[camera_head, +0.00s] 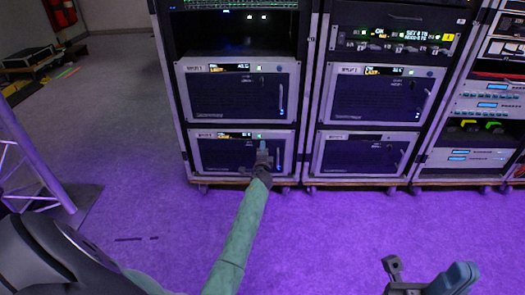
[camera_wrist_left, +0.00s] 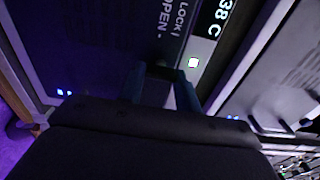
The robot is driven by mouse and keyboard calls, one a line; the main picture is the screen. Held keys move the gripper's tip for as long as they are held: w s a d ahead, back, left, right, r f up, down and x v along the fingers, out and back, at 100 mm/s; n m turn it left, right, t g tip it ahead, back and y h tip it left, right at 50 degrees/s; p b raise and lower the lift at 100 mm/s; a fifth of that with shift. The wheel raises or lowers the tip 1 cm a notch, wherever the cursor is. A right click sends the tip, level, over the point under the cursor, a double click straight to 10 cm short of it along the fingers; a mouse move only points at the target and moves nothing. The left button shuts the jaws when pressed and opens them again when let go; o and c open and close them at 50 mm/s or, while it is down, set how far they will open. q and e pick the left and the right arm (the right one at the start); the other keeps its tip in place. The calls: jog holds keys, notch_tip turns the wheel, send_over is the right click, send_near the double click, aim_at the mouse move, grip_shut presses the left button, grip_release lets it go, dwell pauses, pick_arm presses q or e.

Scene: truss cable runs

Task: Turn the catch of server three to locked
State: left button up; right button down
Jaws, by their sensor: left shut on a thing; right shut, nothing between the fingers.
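The server unit (camera_head: 225,155) at the bottom of the left rack has a dark front with a silver frame; its label is too small to read surely. My left gripper (camera_head: 262,157) is at the right part of its front. In the left wrist view, the blue-grey fingers (camera_wrist_left: 161,88) are shut on a small dark catch (camera_wrist_left: 160,72), mostly hidden between them. Which way the catch points I cannot tell. My right gripper (camera_head: 392,268) is shut and empty, low in front.
Similar units sit above (camera_head: 235,92) and in the rack to the right (camera_head: 360,155). A further rack (camera_head: 480,130) stands at far right. A metal truss (camera_head: 30,165) stands at left. The purple-lit floor before the racks is clear.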

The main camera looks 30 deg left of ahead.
pick_arm(q)
jog(key=o, duration=1)
jog(key=shift+d, duration=0.1)
jog(key=shift+p+v, duration=0.75)
jog(key=shift+v, duration=3.1)
